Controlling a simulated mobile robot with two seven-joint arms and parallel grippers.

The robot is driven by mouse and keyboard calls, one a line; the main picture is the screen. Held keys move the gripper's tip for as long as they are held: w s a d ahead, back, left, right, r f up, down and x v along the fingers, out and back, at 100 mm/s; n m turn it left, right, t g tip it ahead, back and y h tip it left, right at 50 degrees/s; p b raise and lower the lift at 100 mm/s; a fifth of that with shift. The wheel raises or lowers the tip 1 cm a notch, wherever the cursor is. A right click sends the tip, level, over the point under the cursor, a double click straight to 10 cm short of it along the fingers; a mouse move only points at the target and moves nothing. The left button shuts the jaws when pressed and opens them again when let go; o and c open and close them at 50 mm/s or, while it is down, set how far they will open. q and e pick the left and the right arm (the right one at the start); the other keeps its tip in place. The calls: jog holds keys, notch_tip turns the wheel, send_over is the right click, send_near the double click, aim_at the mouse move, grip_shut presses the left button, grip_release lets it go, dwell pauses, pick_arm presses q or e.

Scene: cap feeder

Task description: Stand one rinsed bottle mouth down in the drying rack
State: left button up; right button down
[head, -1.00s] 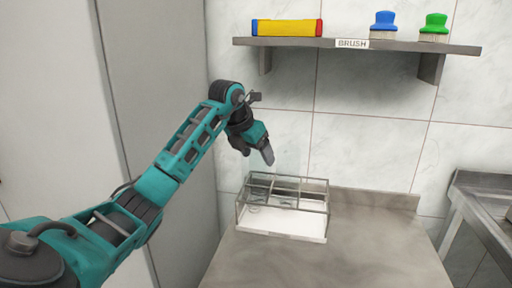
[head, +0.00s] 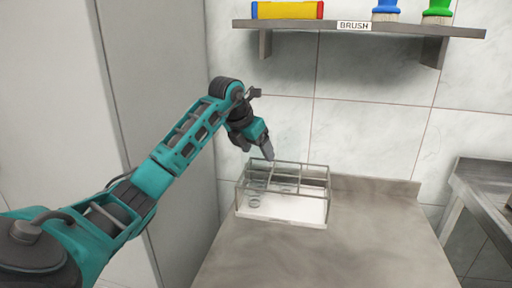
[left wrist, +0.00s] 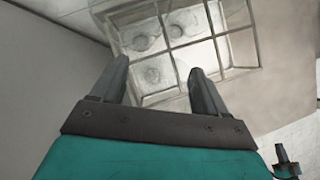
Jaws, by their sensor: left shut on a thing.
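The drying rack (head: 326,200) is a wire frame with several compartments over a white tray, standing at the back left of the steel counter. Clear bottle outlines (head: 256,193) show in its left part. My left gripper (head: 268,153) points down over the rack's rear edge, its fingers parted around a clear bottle that hardly shows. In the left wrist view, round clear outlines (left wrist: 142,43) lie in the rack's compartments beyond the fingers (left wrist: 160,80). One round outline (left wrist: 152,75) lies between the fingertips; I cannot tell whether it is held or standing in the rack.
A wall shelf (head: 300,25) labelled BRUSH hangs above, with a yellow box (head: 287,10), a blue brush (head: 385,10) and a green brush (head: 437,10). The counter (head: 310,255) is clear in front of the rack. A steel sink unit (head: 485,190) stands at the right.

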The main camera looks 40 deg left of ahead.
pick_arm(q)
jog(key=shift+f, duration=0.25)
jog(key=o, duration=1.3)
jog(key=v, duration=1.3)
jog(key=shift+p, duration=0.45)
